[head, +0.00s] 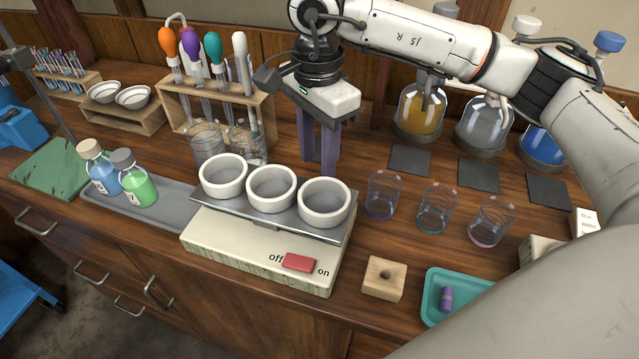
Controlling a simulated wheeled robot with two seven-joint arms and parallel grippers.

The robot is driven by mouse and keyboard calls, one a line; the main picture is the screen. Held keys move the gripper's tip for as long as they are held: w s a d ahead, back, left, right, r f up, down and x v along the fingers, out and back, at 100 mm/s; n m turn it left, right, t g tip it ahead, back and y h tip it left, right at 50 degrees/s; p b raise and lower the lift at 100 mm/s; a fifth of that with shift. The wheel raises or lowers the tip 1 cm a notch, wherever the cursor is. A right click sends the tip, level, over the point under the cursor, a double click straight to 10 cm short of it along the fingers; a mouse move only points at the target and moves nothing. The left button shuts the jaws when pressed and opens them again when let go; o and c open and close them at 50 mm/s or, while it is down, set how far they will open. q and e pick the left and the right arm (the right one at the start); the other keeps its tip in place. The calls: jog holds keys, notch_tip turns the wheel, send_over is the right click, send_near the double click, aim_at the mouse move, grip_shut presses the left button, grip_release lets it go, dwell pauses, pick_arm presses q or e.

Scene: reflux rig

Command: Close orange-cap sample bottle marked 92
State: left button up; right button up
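I see no bottle with an orange cap, and no marking 92 is readable. Two small bottles stand upright on a grey tray (168,212) at the left: a blue bottle (103,179) with a beige cap and a green bottle (141,190) with a grey cap. Both caps sit on the bottle necks. My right gripper (319,166) points down behind the white-cupped hot plate, right of the dropper rack. Its two purple-grey fingers are apart with nothing seen between them. My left gripper is not in view.
The hot plate (250,252) carries three white cups. The dropper rack (264,108) holds an orange-bulb dropper (168,58). Three small beakers stand to the right, with domed vessels behind. A wooden block (384,279) and a teal tray (432,302) lie in front.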

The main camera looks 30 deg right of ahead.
notch_tip(320, 180, down, 5)
jog(key=shift+s+f+p, duration=0.1)
jog(key=shift+p, duration=0.3)
jog(key=c, duration=0.9)
jog(key=shift+o, duration=0.2)
notch_tip(320, 180, up, 18)
dwell(0.3)
